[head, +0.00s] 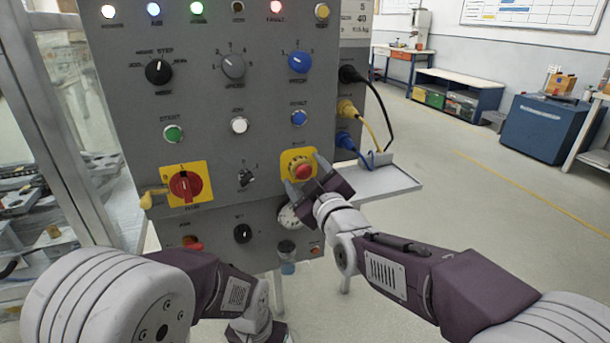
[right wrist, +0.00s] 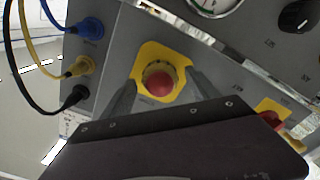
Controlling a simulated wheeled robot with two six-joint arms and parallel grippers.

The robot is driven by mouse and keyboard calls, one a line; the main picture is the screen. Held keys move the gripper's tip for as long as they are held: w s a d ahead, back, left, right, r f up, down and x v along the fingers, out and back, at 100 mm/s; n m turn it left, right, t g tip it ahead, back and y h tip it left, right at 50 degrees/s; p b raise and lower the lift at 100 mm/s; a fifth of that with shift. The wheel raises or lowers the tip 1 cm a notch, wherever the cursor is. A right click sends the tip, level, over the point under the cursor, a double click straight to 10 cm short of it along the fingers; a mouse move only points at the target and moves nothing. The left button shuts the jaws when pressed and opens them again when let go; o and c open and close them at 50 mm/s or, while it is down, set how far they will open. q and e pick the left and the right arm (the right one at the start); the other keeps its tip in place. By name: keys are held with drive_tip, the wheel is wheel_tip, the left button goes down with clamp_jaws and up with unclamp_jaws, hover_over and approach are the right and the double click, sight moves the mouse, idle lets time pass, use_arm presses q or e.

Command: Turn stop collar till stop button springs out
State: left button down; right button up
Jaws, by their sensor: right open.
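The stop button (head: 303,171) is a red mushroom head on a yellow square plate (head: 288,157) at the lower right of the grey panel. In the right wrist view the red button (right wrist: 160,83) sits inside a dark yellowish collar (right wrist: 147,72), in front of the yellow plate (right wrist: 184,62). My right gripper (head: 305,180) is open at the button; in the right wrist view its fingers (right wrist: 160,90) stand on either side of the button, with a gap visible. Whether they touch the collar cannot be told. My left gripper (head: 258,332) is low at the bottom edge, its fingers unclear.
The panel carries a red rotary switch (head: 186,186) on yellow, a blue knob (head: 300,62) and a green button (head: 173,133). Plugged cables (head: 382,125) and a small shelf (head: 385,182) are right of the button. A gauge (head: 289,215) is just below it. Floor at right is open.

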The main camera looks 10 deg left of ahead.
drive_tip(key=shift+w, duration=0.1)
drive_tip(key=c, duration=1.4)
drive_tip(key=shift+f+m, duration=0.1)
drive_tip(key=shift+m, duration=0.3)
drive_tip(key=m+b, duration=0.2)
drive_tip(key=m, duration=0.2)
drive_tip(key=shift+a+m, duration=0.1)
drive_tip(key=shift+m, duration=0.2)
drive_tip(key=shift+m+b, duration=0.8)
drive_tip(key=shift+m, duration=0.9)
